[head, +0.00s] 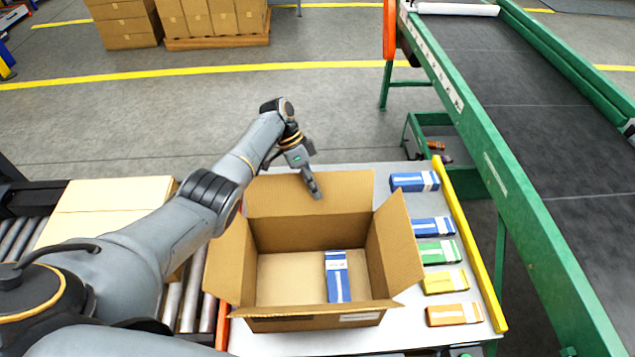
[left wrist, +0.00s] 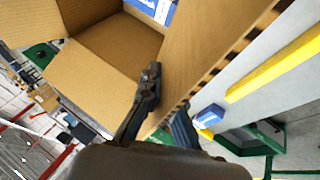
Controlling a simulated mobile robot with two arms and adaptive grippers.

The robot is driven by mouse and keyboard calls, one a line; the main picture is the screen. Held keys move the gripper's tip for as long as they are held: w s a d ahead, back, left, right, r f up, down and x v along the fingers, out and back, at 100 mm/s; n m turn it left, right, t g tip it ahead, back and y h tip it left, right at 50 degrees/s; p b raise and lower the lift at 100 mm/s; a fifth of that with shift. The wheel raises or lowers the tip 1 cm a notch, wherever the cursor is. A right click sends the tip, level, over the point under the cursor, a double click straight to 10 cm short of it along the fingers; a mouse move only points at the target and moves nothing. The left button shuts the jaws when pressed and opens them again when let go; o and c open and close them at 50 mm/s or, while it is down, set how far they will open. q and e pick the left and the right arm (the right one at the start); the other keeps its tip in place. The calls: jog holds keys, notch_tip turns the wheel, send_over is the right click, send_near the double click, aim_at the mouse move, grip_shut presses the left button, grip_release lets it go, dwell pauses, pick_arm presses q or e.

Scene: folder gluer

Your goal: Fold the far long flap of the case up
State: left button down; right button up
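The open brown case (head: 310,315) stands on a light table in the head view, its flaps spread outward. Its far long flap (head: 275,197) slants up and away from the opening. My left gripper (head: 315,189) is at the middle of that flap's outer edge. In the left wrist view my gripper (left wrist: 168,108) is open, with the flap's corrugated edge (left wrist: 215,65) running between its fingers, one on each side. Whether either finger touches the board I cannot tell. A blue carton (head: 338,277) lies inside the case. My right gripper is not in view.
Several small cartons, including a green one (head: 438,252) and an orange one (head: 454,314), line the table's right side by a yellow bar (head: 468,240). A green-framed conveyor (head: 480,150) is beyond. Flat cardboard (head: 110,195) lies on rollers at left, under my arm.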

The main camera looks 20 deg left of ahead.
pick_arm(q)
jog(key=shift+s+f, duration=0.15)
jog(key=shift+s, duration=0.05)
jog(key=c, duration=1.6)
grip_release()
jog(key=shift+o, duration=0.2)
jog(key=v, duration=1.2)
